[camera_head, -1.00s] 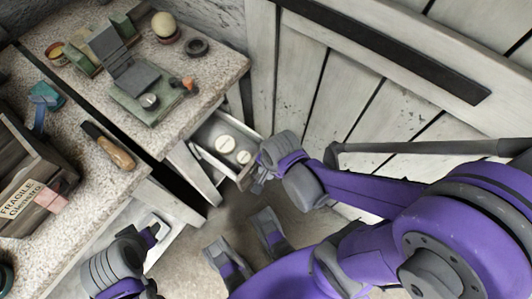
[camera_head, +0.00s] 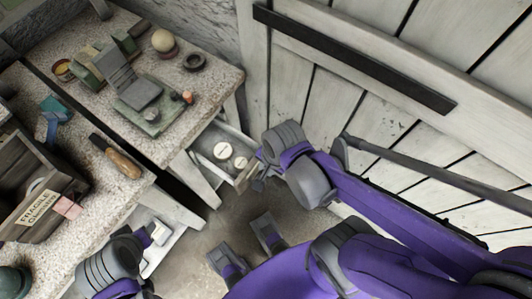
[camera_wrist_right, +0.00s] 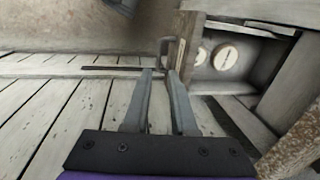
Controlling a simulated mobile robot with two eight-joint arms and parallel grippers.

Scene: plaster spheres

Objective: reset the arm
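My right gripper (camera_head: 260,178) is beside the front of an open drawer (camera_head: 246,172). In the right wrist view its two fingers (camera_wrist_right: 161,75) are apart with nothing between them, and the drawer's metal handle (camera_wrist_right: 167,46) shows just beyond the tips. I cannot tell whether they touch it. Two white round pieces (camera_head: 222,150) lie in the drawer; they also show in the right wrist view (camera_wrist_right: 226,57). My left gripper (camera_head: 155,234) is low at the left, by a second open drawer (camera_head: 165,250) under the near bench; its finger gap is not clear.
A stone-topped bench (camera_head: 215,85) carries a grey stand (camera_head: 138,88), a pale ball (camera_head: 163,40) and a dark ring (camera_head: 194,62). A wooden-handled tool (camera_head: 118,158) and a crate (camera_head: 35,190) are on the near bench. A plank wall or door (camera_head: 380,120) with a black bar stands right.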

